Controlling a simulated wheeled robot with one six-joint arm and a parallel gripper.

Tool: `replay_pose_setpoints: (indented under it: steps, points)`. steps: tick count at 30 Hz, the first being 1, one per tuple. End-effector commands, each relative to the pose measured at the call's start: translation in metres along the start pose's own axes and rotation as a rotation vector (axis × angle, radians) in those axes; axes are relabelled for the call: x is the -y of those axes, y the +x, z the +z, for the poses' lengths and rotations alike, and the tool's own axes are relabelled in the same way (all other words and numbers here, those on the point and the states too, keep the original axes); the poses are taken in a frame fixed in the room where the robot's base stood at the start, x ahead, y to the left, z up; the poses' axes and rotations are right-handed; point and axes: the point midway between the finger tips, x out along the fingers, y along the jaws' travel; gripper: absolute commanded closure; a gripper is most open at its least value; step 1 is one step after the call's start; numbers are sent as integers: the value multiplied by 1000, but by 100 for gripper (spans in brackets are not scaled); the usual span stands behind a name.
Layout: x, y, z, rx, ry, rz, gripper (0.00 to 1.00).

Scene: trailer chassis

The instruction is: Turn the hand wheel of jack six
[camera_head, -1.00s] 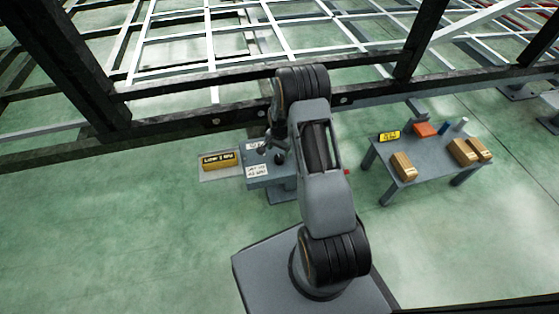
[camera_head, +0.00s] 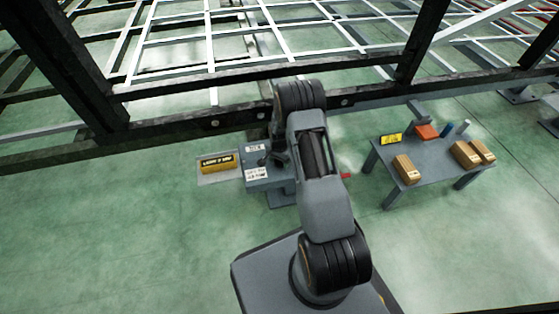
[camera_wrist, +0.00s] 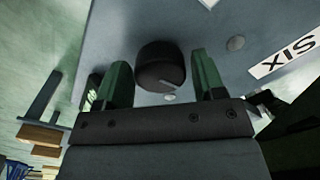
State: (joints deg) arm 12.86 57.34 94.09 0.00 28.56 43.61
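The jack is a blue-grey box (camera_head: 270,176) with white labels, standing by the chassis beam left of my arm in the head view. In the wrist view its grey face (camera_wrist: 245,75) carries a white label reading "SIX" (camera_wrist: 286,54). A dark round knob (camera_wrist: 161,68) sits on that face; I cannot tell whether it is the hand wheel or part of it. My gripper (camera_wrist: 159,60) is open, one greenish finger on each side of the knob, with visible gaps. In the head view my arm hides most of the jack's top and the gripper.
A yellow-labelled block (camera_head: 217,162) lies on a light plate left of the jack. A grey table (camera_head: 430,176) with cardboard boxes (camera_head: 465,153), a yellow sign (camera_head: 391,139) and a red item stands to the right. The dark chassis beam (camera_head: 190,126) runs behind. Green floor is clear at left.

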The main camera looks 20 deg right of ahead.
Motion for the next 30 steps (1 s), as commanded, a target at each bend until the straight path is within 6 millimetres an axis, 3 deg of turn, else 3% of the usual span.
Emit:
replay_pose_setpoints:
  steps: [11, 20, 30]
  points:
    - [0, 0, 0, 0, 0, 0, 73]
    - [0, 0, 0, 0, -47, 0, 74]
    - [0, -1, 0, 0, -302, 0, 74]
